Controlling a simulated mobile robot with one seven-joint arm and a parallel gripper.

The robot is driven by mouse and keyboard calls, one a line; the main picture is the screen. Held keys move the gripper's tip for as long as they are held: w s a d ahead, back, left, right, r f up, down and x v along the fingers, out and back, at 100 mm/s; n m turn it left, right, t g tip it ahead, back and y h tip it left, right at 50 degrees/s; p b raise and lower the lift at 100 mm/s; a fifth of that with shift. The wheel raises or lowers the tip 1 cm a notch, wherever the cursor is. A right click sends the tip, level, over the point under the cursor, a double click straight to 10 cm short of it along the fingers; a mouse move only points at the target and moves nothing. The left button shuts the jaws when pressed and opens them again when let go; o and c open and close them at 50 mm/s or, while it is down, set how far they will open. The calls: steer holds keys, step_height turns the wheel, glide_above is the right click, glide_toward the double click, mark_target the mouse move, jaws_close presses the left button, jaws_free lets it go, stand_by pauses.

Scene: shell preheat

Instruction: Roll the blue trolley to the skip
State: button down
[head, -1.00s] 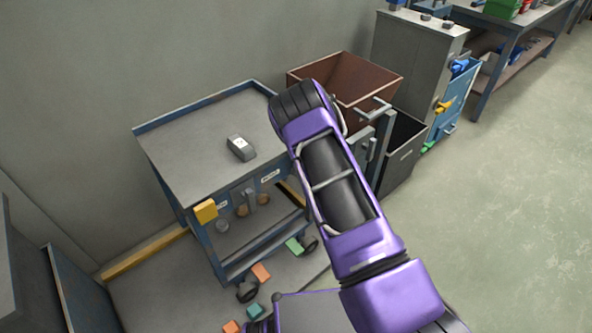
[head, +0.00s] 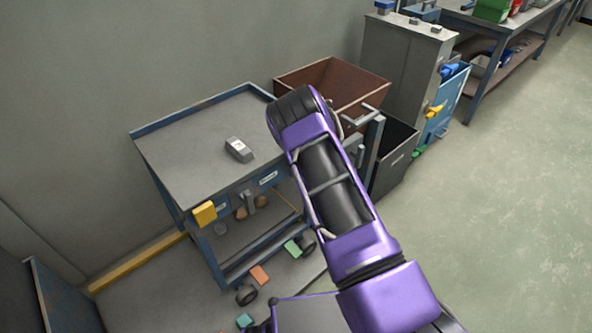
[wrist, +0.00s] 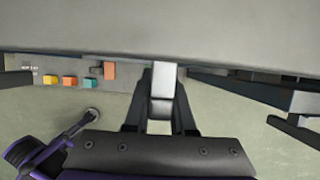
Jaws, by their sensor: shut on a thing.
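The blue trolley (head: 150,130) has a blue frame, a grey top and a lower shelf, and stands left of my arm in the head view. In the wrist view my gripper (wrist: 162,105) is shut on a light grey handle piece (wrist: 162,78), below a broad grey surface. This seems to be the trolley's handle; the head view hides the grip behind my purple arm.
A grey device (head: 239,149) lies on the trolley top. Coloured blocks lie near its wheels, such as an orange one (head: 260,275). A dark grey bin (head: 392,165) and grey cabinet (head: 408,50) stand right of the skip. Open floor (head: 500,220) lies at right.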

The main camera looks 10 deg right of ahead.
steer(key=c, duration=0.8)
jaws_free()
steer(key=shift+w+d, duration=0.2)
steer(key=shift+d, duration=0.2)
steer(key=shift+o, duration=0.2)
steer(key=shift+a, duration=0.1)
steer(key=p+v, duration=0.2)
steer(key=v, duration=1.5)
steer(key=shift+r, duration=0.25)
steer(key=shift+r, duration=0.1)
